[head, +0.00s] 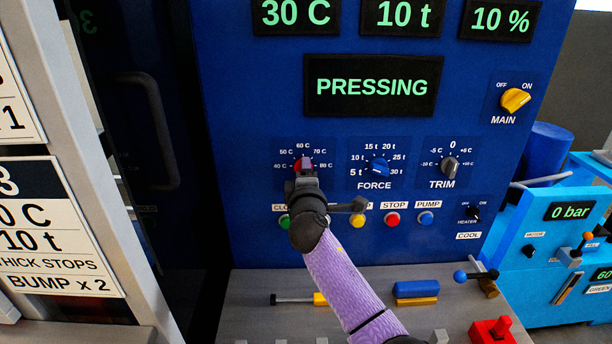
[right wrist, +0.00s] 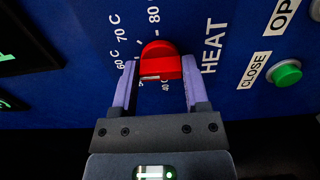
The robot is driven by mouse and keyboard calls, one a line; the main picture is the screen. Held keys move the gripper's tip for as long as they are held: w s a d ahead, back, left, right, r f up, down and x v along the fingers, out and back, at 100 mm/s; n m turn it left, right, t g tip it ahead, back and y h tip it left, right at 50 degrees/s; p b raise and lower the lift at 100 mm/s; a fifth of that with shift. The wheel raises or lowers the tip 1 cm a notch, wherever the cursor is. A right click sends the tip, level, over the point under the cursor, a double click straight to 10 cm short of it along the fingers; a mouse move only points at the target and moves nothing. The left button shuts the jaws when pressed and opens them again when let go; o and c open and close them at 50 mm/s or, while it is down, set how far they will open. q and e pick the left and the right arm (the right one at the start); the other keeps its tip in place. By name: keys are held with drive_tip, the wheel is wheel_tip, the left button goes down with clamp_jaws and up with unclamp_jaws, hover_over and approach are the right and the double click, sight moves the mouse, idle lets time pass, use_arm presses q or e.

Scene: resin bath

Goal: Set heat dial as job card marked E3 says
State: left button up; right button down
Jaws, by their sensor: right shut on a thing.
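The red heat dial (head: 303,162) sits on the blue press panel inside a scale from 40 C to 80 C. My right gripper (head: 305,174) covers part of it. In the right wrist view the heat dial (right wrist: 161,62) is between the two purple fingers of my right gripper (right wrist: 162,88), which is shut on it. I cannot tell the dial's exact setting. A job card (head: 50,228) at the left is cut off by the frame; "3", "0 C", "10 t", "THICK STOPS" and "BUMP x 2" show. My left gripper is not in view.
Displays read 30 C, 10 t, 10 % and PRESSING (head: 372,86). The blue force dial (head: 377,167) and dark trim dial (head: 450,167) are to the right. A green close button (right wrist: 287,72) is near my gripper. Tools and a red object (head: 491,330) lie on the grey ledge below.

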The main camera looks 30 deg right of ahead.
drive_tip(key=shift+f, duration=0.1)
drive_tip(key=shift+c, duration=0.4)
unclamp_jaws()
drive_tip(key=shift+s+a, duration=0.1)
drive_tip(key=p+v, duration=0.2)
drive_tip(key=v, duration=0.7)
drive_tip(key=shift+s, duration=0.35)
drive_tip(key=shift+a, duration=0.15)
